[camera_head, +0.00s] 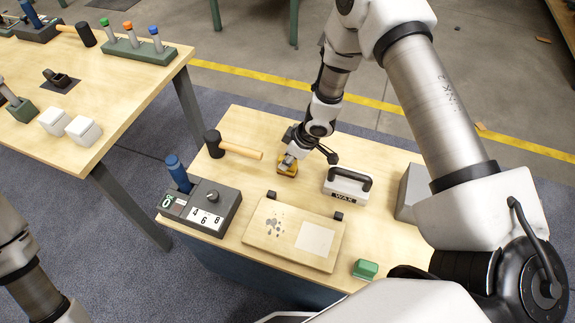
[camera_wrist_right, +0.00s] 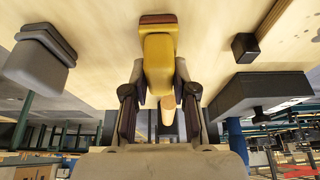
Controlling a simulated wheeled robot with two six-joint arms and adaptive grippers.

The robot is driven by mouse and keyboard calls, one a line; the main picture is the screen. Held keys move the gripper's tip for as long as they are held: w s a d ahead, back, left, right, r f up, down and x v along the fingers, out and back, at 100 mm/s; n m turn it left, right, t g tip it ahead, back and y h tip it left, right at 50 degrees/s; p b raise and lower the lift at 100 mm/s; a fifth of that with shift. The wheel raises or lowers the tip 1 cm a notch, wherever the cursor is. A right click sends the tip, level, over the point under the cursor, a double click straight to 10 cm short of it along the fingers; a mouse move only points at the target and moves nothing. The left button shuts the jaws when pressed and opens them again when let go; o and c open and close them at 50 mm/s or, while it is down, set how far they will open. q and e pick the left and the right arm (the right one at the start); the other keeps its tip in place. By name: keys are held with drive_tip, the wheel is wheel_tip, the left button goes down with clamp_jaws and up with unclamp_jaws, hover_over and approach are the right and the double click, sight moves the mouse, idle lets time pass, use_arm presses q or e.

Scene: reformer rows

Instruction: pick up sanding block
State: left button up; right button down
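The sanding block (camera_head: 287,167) is a small yellow block with a reddish-brown base, near the far middle of the wooden table. My right gripper (camera_head: 288,159) reaches down onto it from above. In the right wrist view the yellow block (camera_wrist_right: 158,60) sits between the two fingers of my right gripper (camera_wrist_right: 159,75), with the fingertips close against its sides; they look shut on it. The brown base is at or very near the tabletop; I cannot tell whether it touches. My left arm shows at the lower left of the head view, but its gripper is out of view.
A mallet (camera_head: 232,147) lies left of the block, and a block marked WAX (camera_head: 348,187) stands to the right. Nearer are a grey numbered unit (camera_head: 200,205), a wooden board (camera_head: 292,235) and a green block (camera_head: 365,269). A grey box (camera_head: 412,192) stands right.

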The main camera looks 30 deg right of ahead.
wheel_tip(320, 180, up, 10)
drive_tip(key=p, duration=0.4)
drive_tip(key=shift+r, duration=0.1)
drive_tip(key=c, duration=1.6)
unclamp_jaws()
clamp_jaws()
